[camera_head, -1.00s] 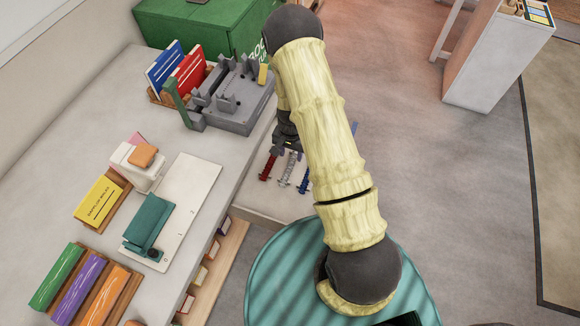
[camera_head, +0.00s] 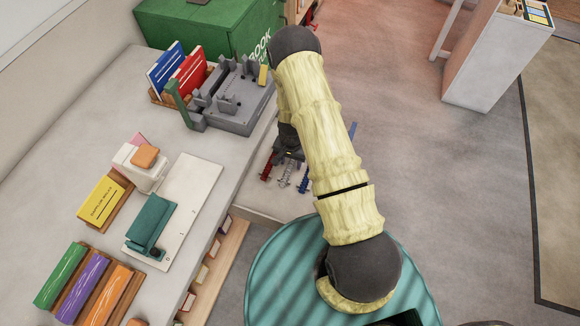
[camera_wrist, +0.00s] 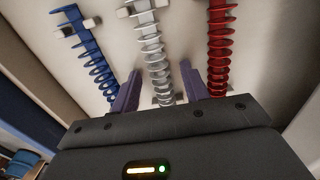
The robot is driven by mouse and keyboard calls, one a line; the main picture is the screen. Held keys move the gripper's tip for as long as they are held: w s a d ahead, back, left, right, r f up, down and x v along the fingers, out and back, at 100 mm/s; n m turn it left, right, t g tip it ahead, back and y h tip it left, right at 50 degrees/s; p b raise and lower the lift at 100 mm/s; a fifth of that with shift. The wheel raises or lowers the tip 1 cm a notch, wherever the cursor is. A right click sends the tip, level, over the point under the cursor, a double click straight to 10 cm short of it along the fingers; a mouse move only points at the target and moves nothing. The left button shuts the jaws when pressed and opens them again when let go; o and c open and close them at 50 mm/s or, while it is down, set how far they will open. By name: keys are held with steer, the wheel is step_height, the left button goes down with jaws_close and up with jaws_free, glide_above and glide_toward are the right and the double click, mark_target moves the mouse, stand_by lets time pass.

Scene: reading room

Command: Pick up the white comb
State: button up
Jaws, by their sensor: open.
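The white comb (camera_wrist: 152,45) is a pale spiral strip lying in the middle of the wrist view, between a blue comb (camera_wrist: 90,50) and a red comb (camera_wrist: 220,45). My gripper (camera_wrist: 159,70) is open, with its two purple fingers on either side of the white comb's line and nothing held. Whether the fingers are level with the comb or above it, I cannot tell. In the head view the white comb (camera_head: 286,176) shows just below my dark gripper (camera_head: 287,157), its upper end hidden by it.
The combs lie on a pale low surface (camera_head: 250,190) beside the table. The table holds a grey binding machine (camera_head: 240,105), red and blue books (camera_head: 185,72) and a teal punch (camera_head: 150,225). A green book bin (camera_head: 205,30) stands behind. Open floor lies to the right.

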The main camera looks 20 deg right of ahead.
steer(key=shift+c, duration=0.3)
jaws_close()
step_height(320, 180, up, 10)
steer(key=b, duration=0.1)
stand_by(0.3)
stand_by(0.4)
step_height(320, 180, up, 15)
steer(key=n+p, duration=0.7)
steer(key=p, duration=1)
glide_above(291, 164)
steer(key=s, duration=0.1)
steer(key=shift+a, duration=0.45)
